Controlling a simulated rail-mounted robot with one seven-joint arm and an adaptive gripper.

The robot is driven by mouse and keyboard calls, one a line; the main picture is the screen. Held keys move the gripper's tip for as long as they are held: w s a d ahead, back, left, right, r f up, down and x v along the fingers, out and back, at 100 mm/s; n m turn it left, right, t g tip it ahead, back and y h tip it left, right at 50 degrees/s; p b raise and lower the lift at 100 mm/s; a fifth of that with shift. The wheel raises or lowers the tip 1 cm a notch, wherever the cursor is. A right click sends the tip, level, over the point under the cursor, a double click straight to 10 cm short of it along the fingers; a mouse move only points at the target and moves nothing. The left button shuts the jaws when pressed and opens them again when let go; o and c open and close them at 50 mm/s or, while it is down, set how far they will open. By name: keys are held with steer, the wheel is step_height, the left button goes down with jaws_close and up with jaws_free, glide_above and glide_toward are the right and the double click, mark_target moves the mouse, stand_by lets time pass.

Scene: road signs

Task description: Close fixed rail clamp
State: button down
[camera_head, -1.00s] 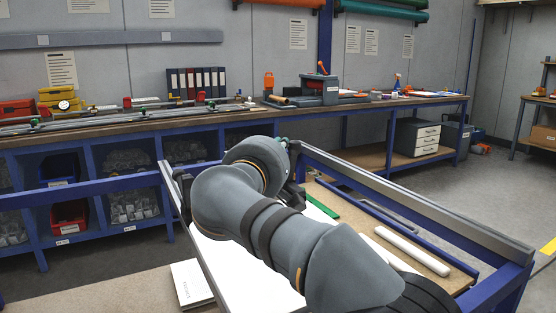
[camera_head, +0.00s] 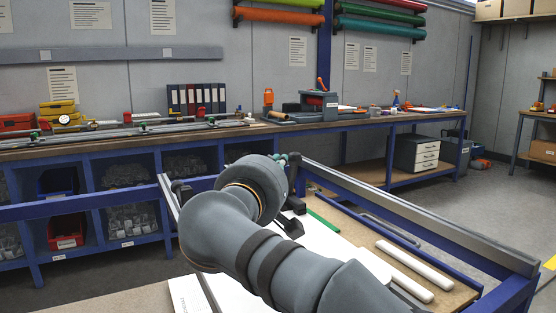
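My arm reaches over the near table, and its links cover much of the table's left side. Dark parts at the arm's far end, probably my gripper (camera_head: 289,223), show just right of the arm's bend; the fingers are not clear. A small green part (camera_head: 281,160) shows behind the bend, by the far end of the near table's grey rail (camera_head: 420,215). I cannot tell whether it is a clamp. Long rails (camera_head: 100,134) with small green and red clamp-like parts (camera_head: 143,127) lie on the back bench. I cannot tell which is the fixed rail clamp, nor its state.
The near table has a white sheet (camera_head: 322,244), white rolls (camera_head: 405,272) and a green strip (camera_head: 322,221). The blue-framed back bench (camera_head: 380,118) holds binders (camera_head: 195,98) and a grey-red device (camera_head: 318,104). Open floor (camera_head: 485,190) lies to the right.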

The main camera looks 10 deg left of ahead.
steer(key=s+a, duration=0.1)
steer(key=s, duration=0.8)
steer(key=shift+s+a, duration=0.15)
